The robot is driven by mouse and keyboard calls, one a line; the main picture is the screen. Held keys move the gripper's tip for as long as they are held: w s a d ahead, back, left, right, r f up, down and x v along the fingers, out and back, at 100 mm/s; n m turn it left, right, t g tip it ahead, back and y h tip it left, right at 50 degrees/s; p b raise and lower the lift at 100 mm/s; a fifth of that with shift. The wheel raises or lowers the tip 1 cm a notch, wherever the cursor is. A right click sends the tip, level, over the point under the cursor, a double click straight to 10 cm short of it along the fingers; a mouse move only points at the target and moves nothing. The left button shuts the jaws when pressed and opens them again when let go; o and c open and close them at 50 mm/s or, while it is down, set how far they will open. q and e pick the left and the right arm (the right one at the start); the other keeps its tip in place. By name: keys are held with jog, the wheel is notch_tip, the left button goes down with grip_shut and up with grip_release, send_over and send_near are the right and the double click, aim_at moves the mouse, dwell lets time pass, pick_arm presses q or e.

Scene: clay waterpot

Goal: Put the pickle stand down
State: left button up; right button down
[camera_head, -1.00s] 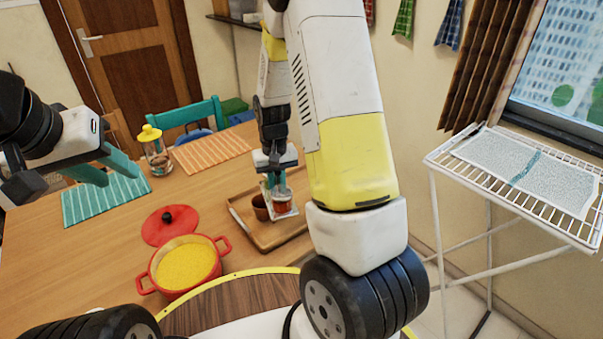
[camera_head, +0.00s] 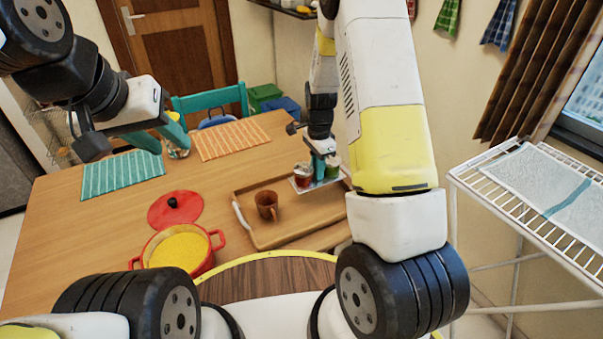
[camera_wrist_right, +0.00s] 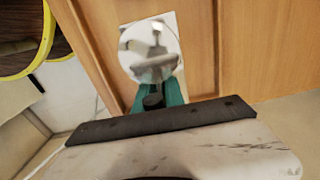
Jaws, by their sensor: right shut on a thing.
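In the right wrist view, the stand (camera_wrist_right: 170,22) shows as a pale plate with a round shiny top between the teal fingers; the jars are not clear there. My left gripper (camera_head: 162,134) is open and empty, raised over the table's left side, away from the stand.
A brown cup (camera_head: 266,205) stands on the wooden tray (camera_head: 290,232), left of the stand. A red pot (camera_head: 215,240) of yellow food and a red lid (camera_head: 160,212) are further left. Placemats (camera_head: 230,140) lie behind. A white rack (camera_head: 480,180) stands at right.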

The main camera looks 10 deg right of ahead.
jog(key=shift+f, duration=3.45)
jog(key=shift+f, duration=0.1)
jog(key=c, duration=1.4)
grip_release()
notch_tip(320, 180, up, 12)
jog(key=shift+r, duration=0.1)
jog(key=s+a+r+n+t+y, duration=0.15)
jog(key=s+r+n, duration=0.25)
jog(key=r, duration=0.7)
jog(key=s+r+n+t, duration=0.2)
jog(key=s+r+n, duration=0.3)
jog(key=s, duration=0.5)
jog(key=s+a+r+n+t, duration=0.1)
jog(key=s+r+n+t, duration=0.1)
jog(key=s+r+n, duration=0.4)
jog(key=s+r, duration=0.3)
jog(key=s, duration=0.1)
jog(key=shift+s+t+y, duration=0.2)
jog(key=shift+t+y, duration=0.15)
